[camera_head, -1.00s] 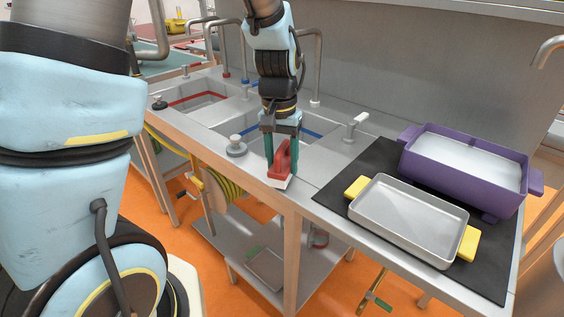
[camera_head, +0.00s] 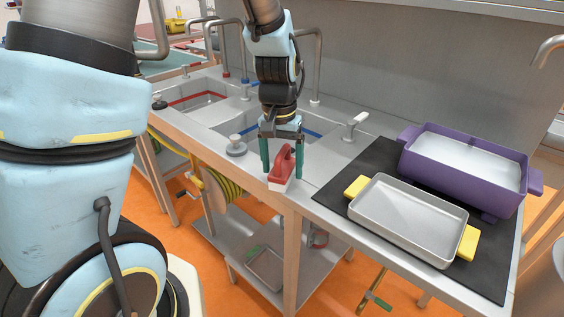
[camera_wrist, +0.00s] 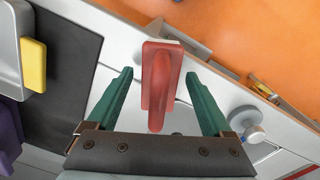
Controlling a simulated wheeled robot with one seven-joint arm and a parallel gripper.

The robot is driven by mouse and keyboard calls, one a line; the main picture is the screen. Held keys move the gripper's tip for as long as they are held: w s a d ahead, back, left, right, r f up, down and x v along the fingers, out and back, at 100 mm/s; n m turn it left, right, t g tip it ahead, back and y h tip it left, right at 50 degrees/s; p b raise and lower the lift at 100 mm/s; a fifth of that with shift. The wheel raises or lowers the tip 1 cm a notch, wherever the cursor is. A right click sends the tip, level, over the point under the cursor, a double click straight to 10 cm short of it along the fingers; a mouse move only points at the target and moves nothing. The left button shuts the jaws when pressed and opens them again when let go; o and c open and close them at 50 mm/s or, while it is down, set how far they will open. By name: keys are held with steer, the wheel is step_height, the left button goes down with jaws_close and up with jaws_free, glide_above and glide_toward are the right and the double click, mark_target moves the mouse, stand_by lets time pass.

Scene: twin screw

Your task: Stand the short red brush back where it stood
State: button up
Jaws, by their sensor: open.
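The short red brush (camera_head: 282,166) stands on the steel counter near its front edge, red handle up and pale bristles below. My gripper (camera_head: 282,175) is open, its two green fingers on either side of the brush. In the wrist view the brush (camera_wrist: 160,80) lies between the spread fingertips of my gripper (camera_wrist: 158,78), with a visible gap on both sides. The underside of the brush is hidden in the wrist view.
A black mat (camera_head: 335,196) to the right bears a grey tray (camera_head: 408,258) with yellow handles and a purple pan (camera_head: 460,182). Sink basins with taps lie behind and left. A round knob (camera_head: 236,148) stands close left of the brush. The counter's front edge is near.

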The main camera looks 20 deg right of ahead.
steer(key=r, duration=0.8)
steer(key=r+b, duration=0.1)
steer(key=r, duration=0.3)
steer(key=shift+w+a+r, duration=0.1)
steer(key=shift+w+a, duration=0.05)
steer(key=shift+a, duration=0.1)
steer(key=a+f+n+t, duration=0.1)
steer(key=a+f+n, duration=0.2)
steer(key=a, duration=0.9)
steer(key=w+a+f+n, duration=0.1)
steer(key=a+f+n, duration=0.2)
steer(key=a, duration=0.9)
step_height(320, 180, down, 2)
steer(key=shift+a+f+t, duration=0.1)
steer(key=shift+a+t, duration=0.2)
steer(key=shift+t, duration=0.1)
